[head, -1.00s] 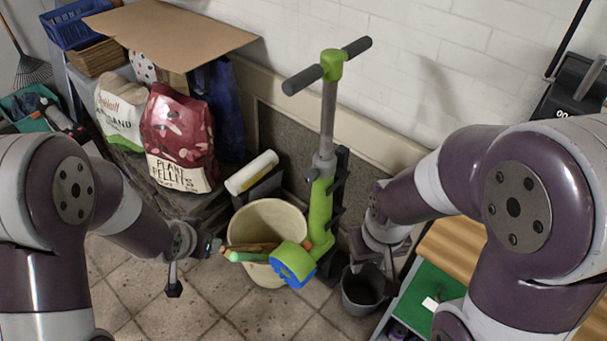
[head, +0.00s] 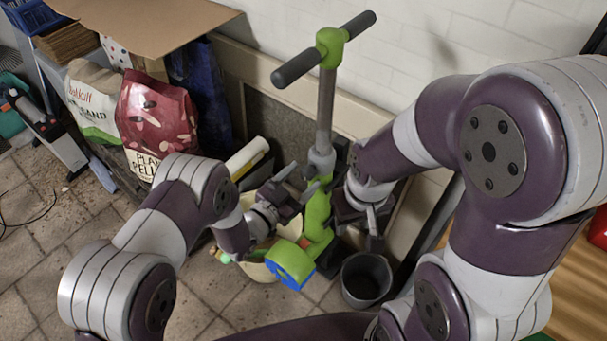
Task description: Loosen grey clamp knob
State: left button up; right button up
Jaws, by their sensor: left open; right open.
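A green kick scooter stands upright by the wall, with dark handlebar grips and a grey stem (head: 326,105). A grey clamp collar (head: 321,158) sits where the stem meets the green lower tube. I cannot make out its knob clearly; the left gripper is close in front of that area. My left gripper (head: 302,182) is open, its fingers pointing at the tube just below and left of the collar; contact cannot be told. My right gripper (head: 371,232) is open, points down, and is to the right of the tube, above a dark bucket.
A cream bin (head: 258,271) is behind the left gripper. A red bag (head: 157,115) and a cardboard sheet (head: 150,22) are at the left.

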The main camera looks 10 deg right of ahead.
pick_arm(q)
jog(key=shift+w+d, duration=0.35)
jog(key=shift+d, duration=0.15)
jog(key=shift+w, duration=0.1)
jog(key=c, duration=1.1)
jog(key=shift+o, duration=0.2)
